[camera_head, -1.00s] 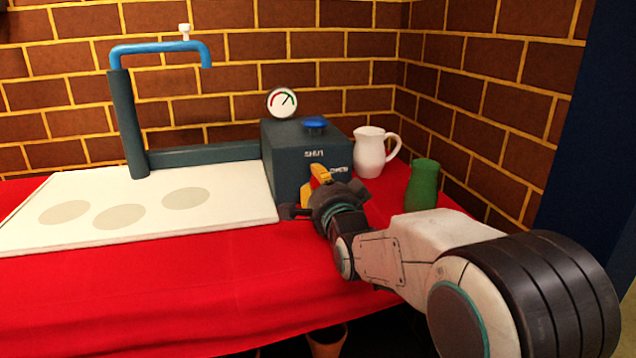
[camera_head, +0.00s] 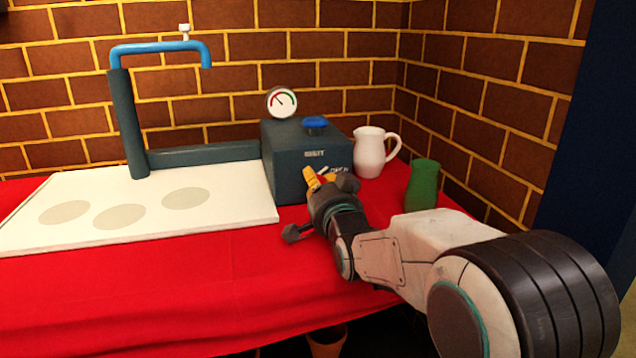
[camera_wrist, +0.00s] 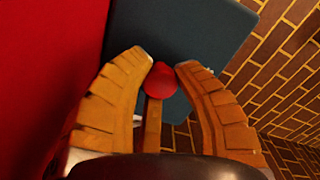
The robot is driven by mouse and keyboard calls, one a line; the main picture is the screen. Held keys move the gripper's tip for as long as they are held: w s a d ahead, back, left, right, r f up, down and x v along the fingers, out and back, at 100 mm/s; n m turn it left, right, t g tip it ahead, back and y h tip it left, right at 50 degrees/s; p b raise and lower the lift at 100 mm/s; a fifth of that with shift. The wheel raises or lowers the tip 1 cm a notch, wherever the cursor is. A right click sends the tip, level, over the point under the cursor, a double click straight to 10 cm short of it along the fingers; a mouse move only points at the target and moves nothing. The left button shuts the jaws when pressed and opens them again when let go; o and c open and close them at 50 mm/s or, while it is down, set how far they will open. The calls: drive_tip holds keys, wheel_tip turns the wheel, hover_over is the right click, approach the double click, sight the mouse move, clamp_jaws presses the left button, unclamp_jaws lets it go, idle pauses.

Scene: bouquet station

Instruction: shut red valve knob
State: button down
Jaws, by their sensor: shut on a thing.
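The red valve knob (camera_wrist: 160,80) sits on the front of the dark grey box (camera_head: 285,168), between my fingertips in the wrist view. My gripper (camera_wrist: 165,72) is shut on the knob, with a yellow finger on either side of it. In the head view my gripper (camera_head: 322,179) is at the box's front face and hides most of the knob. A white mark and partly covered lettering show above the gripper. The round gauge (camera_head: 282,102) on top of the box has its needle tilted up to the left.
A blue knob (camera_head: 315,123) sits on top of the box. A white board (camera_head: 90,190) and a blue-topped pipe (camera_head: 128,125) are at left. The red cloth's front is clear.

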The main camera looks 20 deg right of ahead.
idle(0.3)
drive_tip(key=c, duration=0.9)
unclamp_jaws()
drive_tip(key=shift+s, duration=0.1)
drive_tip(key=s, duration=1.1)
drive_tip(key=shift+s, duration=0.4)
